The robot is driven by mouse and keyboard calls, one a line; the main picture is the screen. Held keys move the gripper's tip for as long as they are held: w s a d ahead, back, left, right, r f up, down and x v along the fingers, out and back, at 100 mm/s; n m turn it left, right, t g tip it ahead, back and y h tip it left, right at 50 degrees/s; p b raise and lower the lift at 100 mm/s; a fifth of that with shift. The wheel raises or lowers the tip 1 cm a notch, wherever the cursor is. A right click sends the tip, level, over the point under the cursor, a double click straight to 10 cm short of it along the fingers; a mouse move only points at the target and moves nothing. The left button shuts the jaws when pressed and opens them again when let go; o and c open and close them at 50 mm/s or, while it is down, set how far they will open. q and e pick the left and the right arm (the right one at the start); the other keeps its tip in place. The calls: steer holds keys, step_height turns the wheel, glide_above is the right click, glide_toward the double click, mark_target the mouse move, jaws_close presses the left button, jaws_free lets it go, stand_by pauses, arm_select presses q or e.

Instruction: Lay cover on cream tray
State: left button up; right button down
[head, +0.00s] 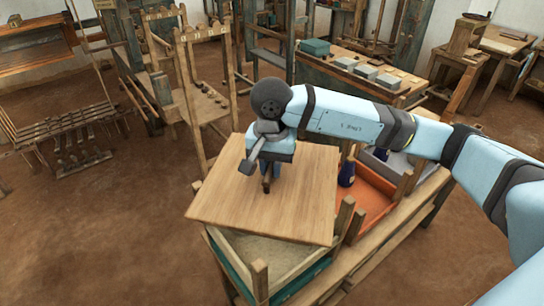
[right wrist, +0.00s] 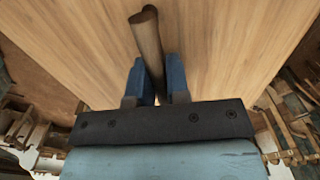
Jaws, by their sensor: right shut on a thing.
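The cover is a flat, light wooden board (head: 225,195) with a dark wooden handle (right wrist: 148,45) standing up from its middle. My right gripper (head: 267,183) is over the board's middle, with its blue fingers shut on the handle; the right wrist view shows the fingers (right wrist: 157,85) on both sides of it. The cream tray (head: 268,253) is at the near left end of the bench. The board is over its far part and reaches past its left side, turned relative to the tray. The near part of the tray shows. I cannot tell if board and tray touch. My left gripper is not in view.
An orange tray (head: 372,204) with a dark blue bottle (head: 347,174) stands right behind the cream one, and a grey tray (head: 393,163) lies beyond. Wooden corner posts (head: 259,278) rise around the trays. Loom frames stand at the back left.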

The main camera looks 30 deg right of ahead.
steer(key=m, duration=0.1)
steer(key=r+m, duration=0.1)
steer(key=m, duration=0.3)
steer(key=shift+w+d+r, duration=0.15)
steer(key=shift+w+d, duration=0.1)
steer(key=shift+w, duration=0.1)
steer(key=m, duration=0.3)
steer(key=shift+w+r+b, duration=0.2)
steer(key=shift+b, duration=0.1)
steer(key=shift+f+b, duration=0.6)
steer(key=shift+f, duration=1.4)
steer(key=shift+f+b, duration=1.2)
steer(key=shift+f, duration=0.05)
steer(key=c, duration=1)
jaws_free()
step_height(320, 180, up, 14)
steer(key=shift+f+b, duration=0.1)
steer(key=shift+b, duration=0.7)
